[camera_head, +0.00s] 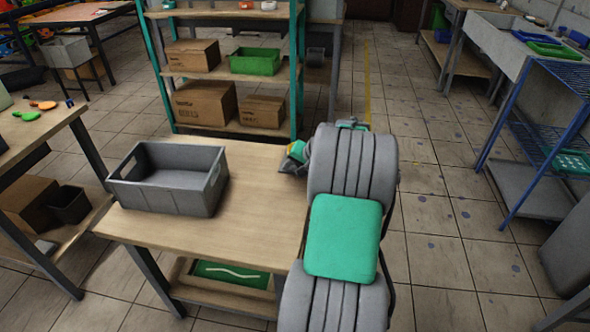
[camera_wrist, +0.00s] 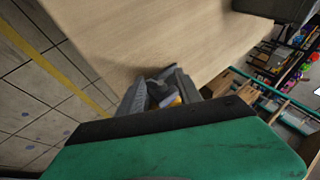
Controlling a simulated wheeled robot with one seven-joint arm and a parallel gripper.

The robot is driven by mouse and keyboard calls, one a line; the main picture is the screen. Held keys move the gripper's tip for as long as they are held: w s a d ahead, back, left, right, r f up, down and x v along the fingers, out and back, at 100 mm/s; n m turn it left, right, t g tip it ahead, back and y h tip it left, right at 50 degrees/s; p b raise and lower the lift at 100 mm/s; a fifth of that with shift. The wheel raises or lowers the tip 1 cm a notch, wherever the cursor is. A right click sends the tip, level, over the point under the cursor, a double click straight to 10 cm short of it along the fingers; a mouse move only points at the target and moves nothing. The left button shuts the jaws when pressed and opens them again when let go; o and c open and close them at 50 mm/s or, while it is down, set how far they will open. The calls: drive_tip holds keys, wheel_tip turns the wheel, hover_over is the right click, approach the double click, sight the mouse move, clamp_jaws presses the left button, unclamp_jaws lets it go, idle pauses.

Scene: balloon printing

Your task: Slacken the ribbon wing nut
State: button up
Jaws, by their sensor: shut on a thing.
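In the wrist view my gripper (camera_wrist: 160,88) reaches down to the edge of a wooden table, its dark grey fingers close together. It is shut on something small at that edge. A small orange-yellow part (camera_wrist: 175,101) shows by the fingers; I cannot tell whether it belongs to the held thing. I cannot make out the shape of a wing nut or a ribbon.
A grey open bin (camera_head: 128,190) stands on the left of the wooden table (camera_head: 255,225), whose middle is bare. A shelf rack (camera_head: 225,76) with cardboard boxes and a green bin stands behind. A blue wire rack (camera_head: 535,130) stands at right. Tiled floor lies between.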

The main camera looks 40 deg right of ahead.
drive_tip(key=shift+w+a+r+g+h+p, duration=0.2)
drive_tip(key=shift+g+h+p, duration=0.3)
drive_tip(key=shift+g, duration=0.3)
drive_tip(key=shift+c, duration=0.2)
drive_tip(key=shift+f+n+g+h, duration=0.15)
drive_tip(key=shift+n+g+h, duration=0.25)
drive_tip(key=shift+g+h, duration=0.4)
drive_tip(key=o, duration=1.4)
drive_tip(key=p+v, duration=0.1)
drive_tip(key=v, duration=0.6)
drive_tip(key=shift+r, duration=0.45)
